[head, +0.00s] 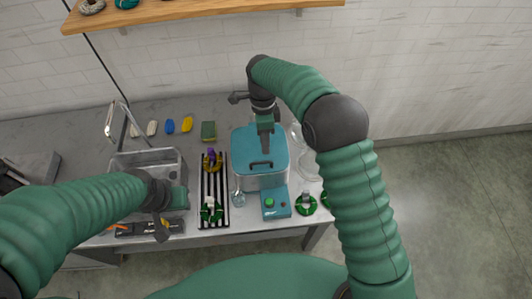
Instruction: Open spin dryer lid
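The spin dryer (262,183) stands on the counter at the centre of the head view, a grey box with a teal lid (246,142) that lies shut on top. A dark handle (261,164) sits near the lid's front edge. My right gripper (265,146) points down over the lid just behind the handle. Its fingers look close together, but whether they are apart or touching anything is too small to tell. My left gripper (161,232) hangs near the counter's front edge, left of the dryer and away from it. Its finger opening is unclear.
A metal sink (175,160) with a tap is at the left. A black rack (226,205) with skeins stands between sink and dryer. A teal control box (276,203) and green-based glassware (306,204) are in front and right. A wooden shelf (200,12) hangs above.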

